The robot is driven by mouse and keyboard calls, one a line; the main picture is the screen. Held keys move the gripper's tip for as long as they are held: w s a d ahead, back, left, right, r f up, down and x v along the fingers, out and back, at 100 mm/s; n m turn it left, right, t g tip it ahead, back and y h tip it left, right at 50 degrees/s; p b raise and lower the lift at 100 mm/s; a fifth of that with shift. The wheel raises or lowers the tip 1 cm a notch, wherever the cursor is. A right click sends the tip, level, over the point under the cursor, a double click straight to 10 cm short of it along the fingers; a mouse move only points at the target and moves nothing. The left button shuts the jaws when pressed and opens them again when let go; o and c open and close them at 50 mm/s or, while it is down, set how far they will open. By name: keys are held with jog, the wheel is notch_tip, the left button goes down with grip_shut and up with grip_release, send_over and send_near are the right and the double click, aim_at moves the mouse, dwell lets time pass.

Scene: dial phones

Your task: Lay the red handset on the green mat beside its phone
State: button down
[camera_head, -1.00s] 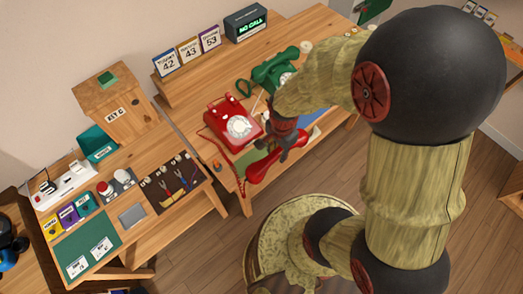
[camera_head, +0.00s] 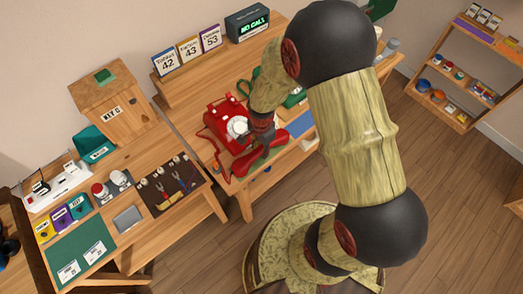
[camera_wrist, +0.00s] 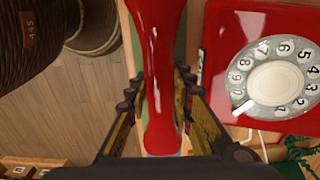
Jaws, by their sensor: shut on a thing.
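The red handset (camera_head: 260,157) is held between the fingers of my gripper (camera_wrist: 160,92), just in front of the red phone (camera_head: 222,115). In the wrist view the handset (camera_wrist: 162,50) runs lengthwise between both fingers, and the phone's dial (camera_wrist: 275,82) is close on its right. The green mat (camera_wrist: 181,35) shows only as a thin strip beside and under the handset; most of it is hidden. I cannot tell whether the handset touches the mat.
A green phone (camera_head: 294,98) stands behind my arm, partly hidden. A blue mat (camera_head: 301,124) lies to the right of the handset. The table's front edge is close by. A side table with a tool tray (camera_head: 170,188) stands at left.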

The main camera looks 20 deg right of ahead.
jog(key=shift+f, duration=0.15)
jog(key=c, duration=1.6)
grip_release()
jog(key=shift+c, duration=0.2)
jog(key=shift+o, duration=0.4)
notch_tip(320, 180, up, 20)
jog(key=n+t+p, duration=0.1)
jog(key=n+p, duration=0.2)
jog(key=s+r+n+t, duration=0.2)
jog(key=s+r+n, duration=0.3)
jog(key=r, duration=0.5)
jog(key=s+r+n+t, duration=0.2)
jog(key=s+r+n, duration=0.4)
jog(key=s+r, duration=0.3)
jog(key=shift+r+t, duration=0.3)
jog(key=shift+r, duration=0.25)
